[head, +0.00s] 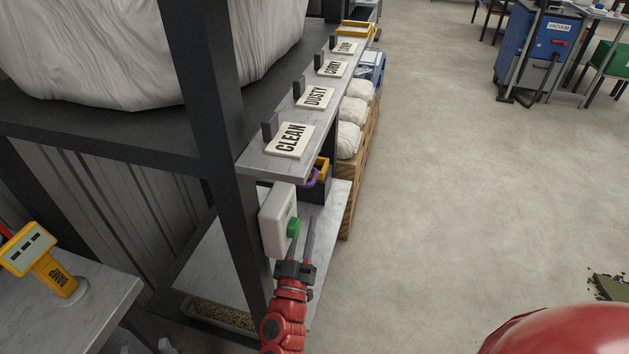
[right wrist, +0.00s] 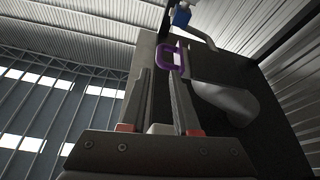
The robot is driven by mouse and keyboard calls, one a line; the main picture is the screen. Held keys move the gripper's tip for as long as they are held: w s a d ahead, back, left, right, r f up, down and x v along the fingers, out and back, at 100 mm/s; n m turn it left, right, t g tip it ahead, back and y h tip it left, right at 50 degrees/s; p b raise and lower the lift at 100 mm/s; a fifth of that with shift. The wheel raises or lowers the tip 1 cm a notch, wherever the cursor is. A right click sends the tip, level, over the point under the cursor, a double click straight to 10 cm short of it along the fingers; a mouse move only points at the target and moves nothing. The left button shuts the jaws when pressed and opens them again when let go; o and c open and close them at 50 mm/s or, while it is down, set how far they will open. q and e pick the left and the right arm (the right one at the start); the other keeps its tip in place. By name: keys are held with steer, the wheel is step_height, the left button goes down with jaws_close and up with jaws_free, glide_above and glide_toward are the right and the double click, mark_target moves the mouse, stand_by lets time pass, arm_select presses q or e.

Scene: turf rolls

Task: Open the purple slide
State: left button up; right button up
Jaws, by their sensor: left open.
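The purple slide shows as a purple loop handle (head: 312,178) on a dark box under the CLEAN end of the marble ledge. In the right wrist view the purple handle (right wrist: 170,56) is just beyond the fingertips, near the right finger. My right gripper (head: 309,222) points up from below, beside the green button, with its fingers apart and nothing seen held between them. It also shows in the right wrist view (right wrist: 160,75). Pale parts at the bottom left edge of the head view seem to be my left gripper (head: 165,345), mostly cut off.
A white box (head: 275,225) with a green button (head: 293,228) is close beside my right gripper. A dark shelf post (head: 222,130) stands to its left. The marble ledge (head: 255,163) carries a CLEAN sign (head: 290,140).

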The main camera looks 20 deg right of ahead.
mark_target(314, 176)
steer(key=x, duration=1.2)
steer(key=shift+r, duration=0.1)
steer(key=shift+d, duration=0.1)
jaws_close()
stand_by(0.8)
